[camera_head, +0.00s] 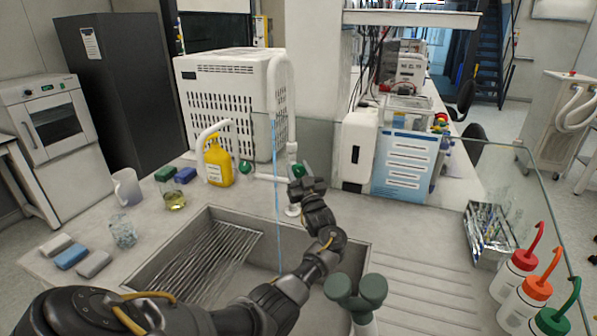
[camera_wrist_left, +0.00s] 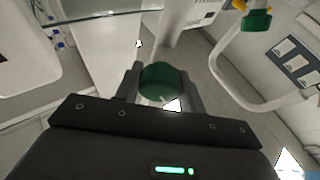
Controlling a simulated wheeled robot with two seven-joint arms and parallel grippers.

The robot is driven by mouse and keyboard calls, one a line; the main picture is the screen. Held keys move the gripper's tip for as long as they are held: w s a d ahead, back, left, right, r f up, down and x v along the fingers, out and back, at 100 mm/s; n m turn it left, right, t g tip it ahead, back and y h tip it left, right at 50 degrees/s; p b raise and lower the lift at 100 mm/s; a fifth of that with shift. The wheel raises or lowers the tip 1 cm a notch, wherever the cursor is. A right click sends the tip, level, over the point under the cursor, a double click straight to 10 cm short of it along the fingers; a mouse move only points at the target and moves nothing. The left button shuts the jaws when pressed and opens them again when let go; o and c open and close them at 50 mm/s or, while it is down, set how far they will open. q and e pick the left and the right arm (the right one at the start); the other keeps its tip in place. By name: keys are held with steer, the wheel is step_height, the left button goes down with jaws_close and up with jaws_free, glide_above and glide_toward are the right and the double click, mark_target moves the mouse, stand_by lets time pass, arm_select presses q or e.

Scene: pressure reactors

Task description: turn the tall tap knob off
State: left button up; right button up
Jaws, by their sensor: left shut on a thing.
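The tall white tap (camera_head: 290,95) rises behind the sink, and a thin blue stream of water (camera_head: 277,200) falls from its spout into the basin. My left gripper (camera_head: 299,172) is at the tap's lower right side. It is shut on a green knob (camera_head: 297,170), which also shows between the two fingers in the left wrist view (camera_wrist_left: 160,82). The fingers hide part of the knob. A second green knob (camera_head: 246,167) sits to the left on the pipework, apart from my gripper. My right gripper is not in view.
The sink (camera_head: 355,255) with its wire rack (camera_head: 215,255) lies below my left arm. A grey-green twin-headed fixture (camera_head: 356,290) stands at the front. A yellow bottle (camera_head: 217,162), a beaker (camera_head: 123,232) and squeeze bottles (camera_head: 513,275) stand around. The ribbed drainboard (camera_head: 430,265) is clear.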

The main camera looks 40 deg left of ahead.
arm_select(q)
steer(key=shift+r+m+t+h+p, duration=0.2)
steer(key=shift+m+t+h+p, duration=0.2)
steer(key=shift+m+t+p, duration=0.55)
steer(key=m+t+h+p, duration=0.1)
steer(key=m+p, duration=0.2)
steer(key=m, duration=0.2)
steer(key=shift+p, duration=0.4)
steer(key=shift+m+t+h+p, duration=0.35)
steer(key=shift+m+h+p, duration=0.25)
steer(key=shift+m+p, duration=0.4)
steer(key=shift+f+m+h, duration=0.15)
steer(key=shift+m+h, duration=0.25)
steer(key=shift+m, duration=0.25)
steer(key=shift+p, duration=0.3)
steer(key=o, duration=1)
steer(key=shift+w, duration=0.1)
